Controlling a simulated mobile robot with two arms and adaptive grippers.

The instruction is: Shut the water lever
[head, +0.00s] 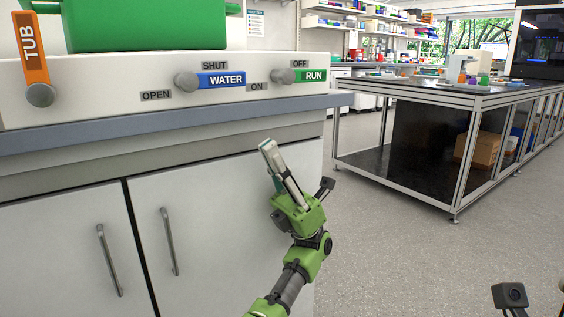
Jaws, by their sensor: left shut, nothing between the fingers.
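The blue water lever (225,79) is on the white front panel of the bench at the left. It lies about level, pointing right from its round grey knob (187,82). The SHUT label (214,65) is just above the lever, and the OPEN label (156,96) is at the lower left of the knob. My left gripper (268,147) is shut and empty. It points up in front of the cabinet, below and to the right of the lever, apart from it. The jaws of my right gripper are not in view.
A green RUN lever (309,76) is right of the water lever, with OFF above and ON to its lower left. An orange TUB lever (32,48) is at the far left. A blue-grey ledge (120,134) juts below the panel. Open floor (400,240) lies to the right.

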